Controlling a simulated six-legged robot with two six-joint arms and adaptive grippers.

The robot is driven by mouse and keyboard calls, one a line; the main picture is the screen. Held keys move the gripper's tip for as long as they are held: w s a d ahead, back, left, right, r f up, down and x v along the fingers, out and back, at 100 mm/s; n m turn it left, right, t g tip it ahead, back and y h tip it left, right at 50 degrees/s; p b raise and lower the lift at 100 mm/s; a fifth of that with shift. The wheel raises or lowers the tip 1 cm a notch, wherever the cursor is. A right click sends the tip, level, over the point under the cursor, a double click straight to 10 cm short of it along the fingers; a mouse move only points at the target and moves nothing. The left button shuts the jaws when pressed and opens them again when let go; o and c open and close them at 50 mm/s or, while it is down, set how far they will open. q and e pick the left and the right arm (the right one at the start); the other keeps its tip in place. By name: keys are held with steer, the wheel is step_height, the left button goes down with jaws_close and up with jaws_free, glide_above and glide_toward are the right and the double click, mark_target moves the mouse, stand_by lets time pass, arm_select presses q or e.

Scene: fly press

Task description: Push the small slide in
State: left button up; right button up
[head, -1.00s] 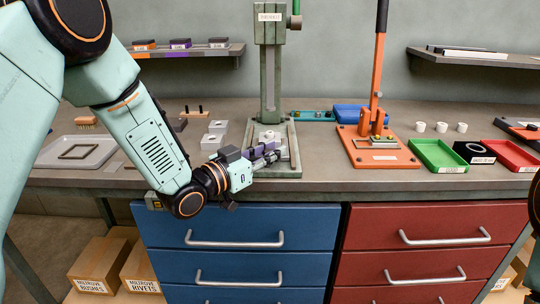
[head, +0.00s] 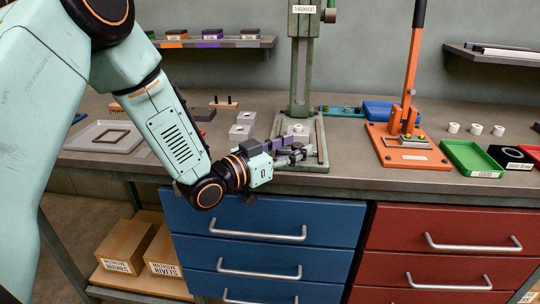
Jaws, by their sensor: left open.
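The green fly press (head: 301,75) stands at the back of the bench, with its base plate (head: 318,163) near the front edge. A small pale round part (head: 299,129) sits on the base. My left gripper (head: 305,154) is open and lies low across the front of the base, fingers pointing right. Nothing shows between its fingers. I cannot make out the small slide clearly; the gripper covers part of the base where it may be. I cannot tell whether the fingers touch the press. My right gripper is not in view.
An orange lever press (head: 405,154) stands right of the fly press. Further right are a green tray (head: 470,160) and several white cups. Pale blocks (head: 240,132) and a grey tray (head: 84,141) lie left. Blue drawers (head: 258,228) are below the bench edge.

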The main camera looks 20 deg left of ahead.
arm_select(q)
steer(key=v, duration=1)
steer(key=shift+s, duration=0.2)
steer(key=shift+r, duration=0.1)
stand_by(0.4)
